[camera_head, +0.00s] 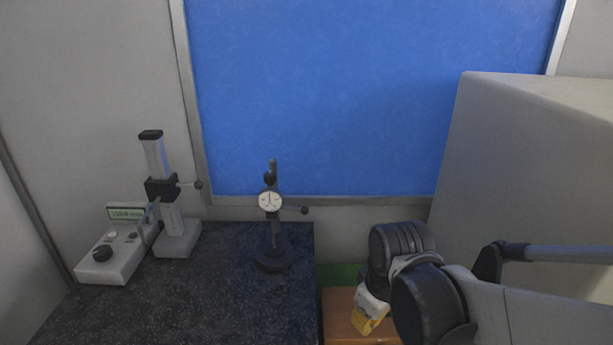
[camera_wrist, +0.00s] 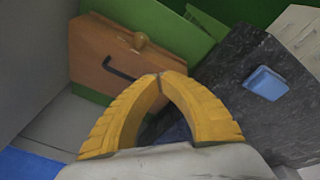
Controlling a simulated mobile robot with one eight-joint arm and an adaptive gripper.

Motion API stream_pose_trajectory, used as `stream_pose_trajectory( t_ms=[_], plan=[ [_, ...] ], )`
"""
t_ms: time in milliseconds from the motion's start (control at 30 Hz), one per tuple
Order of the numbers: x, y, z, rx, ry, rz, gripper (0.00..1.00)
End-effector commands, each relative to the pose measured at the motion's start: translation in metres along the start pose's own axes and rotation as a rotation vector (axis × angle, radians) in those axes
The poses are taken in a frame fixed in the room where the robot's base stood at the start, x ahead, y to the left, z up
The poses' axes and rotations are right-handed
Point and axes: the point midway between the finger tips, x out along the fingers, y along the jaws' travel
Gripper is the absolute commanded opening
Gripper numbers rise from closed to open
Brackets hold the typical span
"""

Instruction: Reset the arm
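My gripper (camera_head: 368,322) hangs at the lower right of the head view, beside the right edge of the dark granite table and over an orange-brown wooden surface (camera_head: 340,312). Part of my arm shows above and to the right of it. In the wrist view the two yellow fingers of my gripper (camera_wrist: 162,77) curve together and meet at their tips. No object is visible between the tips. A dark bluish patch shows through the gap below them.
The granite table (camera_head: 190,310) bears a dial gauge stand (camera_head: 272,225) and a grey measuring device (camera_head: 165,195). A large grey box (camera_head: 510,160) stands at the right. In the wrist view, a blue block (camera_wrist: 266,83) lies on a dark surface, and the wooden piece has a black handle (camera_wrist: 120,70).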

Motion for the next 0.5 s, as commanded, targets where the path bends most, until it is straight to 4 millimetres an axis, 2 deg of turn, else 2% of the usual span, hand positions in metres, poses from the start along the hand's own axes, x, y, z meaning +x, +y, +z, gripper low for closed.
stream_pose_trajectory(
  t_ms=[33, 300, 500],
  plan=[
    [0.008, 0.001, 0.011, 0.051, 0.024, 0.017, 0.00],
    [0.021, 0.006, 0.067, 0.430, 0.229, 0.126, 0.00],
    [0.031, 0.005, 0.095, 0.622, 0.349, 0.167, 0.00]
  ],
)
